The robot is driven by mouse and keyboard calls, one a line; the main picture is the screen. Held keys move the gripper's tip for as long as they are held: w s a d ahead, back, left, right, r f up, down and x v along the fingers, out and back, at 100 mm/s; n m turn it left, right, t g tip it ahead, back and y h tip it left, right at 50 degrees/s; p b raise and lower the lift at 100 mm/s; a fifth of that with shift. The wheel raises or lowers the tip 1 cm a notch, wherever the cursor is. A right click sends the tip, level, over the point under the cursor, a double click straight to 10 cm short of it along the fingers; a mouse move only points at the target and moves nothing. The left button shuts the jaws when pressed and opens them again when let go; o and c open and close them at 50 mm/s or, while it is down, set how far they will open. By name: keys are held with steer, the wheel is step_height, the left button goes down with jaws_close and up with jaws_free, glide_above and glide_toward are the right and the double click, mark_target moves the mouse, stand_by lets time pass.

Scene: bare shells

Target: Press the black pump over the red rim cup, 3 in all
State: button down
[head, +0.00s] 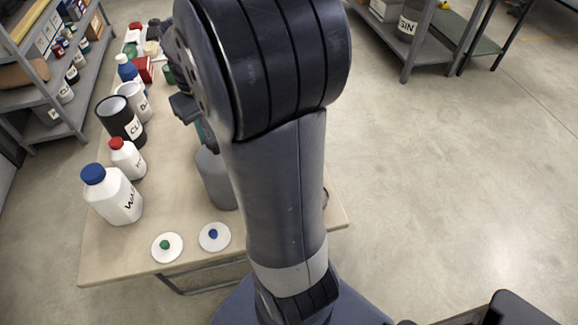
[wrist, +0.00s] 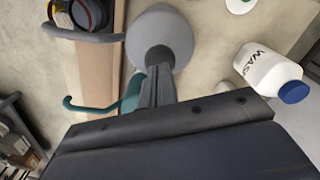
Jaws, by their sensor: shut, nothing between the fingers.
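My gripper (wrist: 157,78) is shut and empty; its fingertips are over the dark pump head of a grey bottle (wrist: 172,28) in the wrist view. I cannot tell whether they touch it. The pump's dark grey spout (wrist: 85,36) reaches left over a dark cup (wrist: 104,12) with a pale label. The cup is cut off by the frame edge, and I cannot make out a red rim clearly. In the head view the grey bottle (head: 214,180) stands partly behind my arm, which hides the gripper and pump head.
A teal pump (wrist: 130,92) with a hooked spout is close beside my fingers. Bottles, including a blue-capped one (head: 115,197), and a black CU-labelled can (head: 119,122) line the table's left side. Two white lids (head: 167,250) lie at the front. Shelves (head: 60,85) stand left.

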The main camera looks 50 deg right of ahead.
steer(key=shift+f, duration=0.2)
steer(key=shift+f+b, duration=1.1)
steer(key=shift+f, duration=0.4)
steer(key=shift+r, duration=0.1)
steer(key=shift+r+p, duration=1.6)
step_height(320, 180, up, 6)
steer(key=p, duration=0.5)
steer(key=shift+f, duration=0.1)
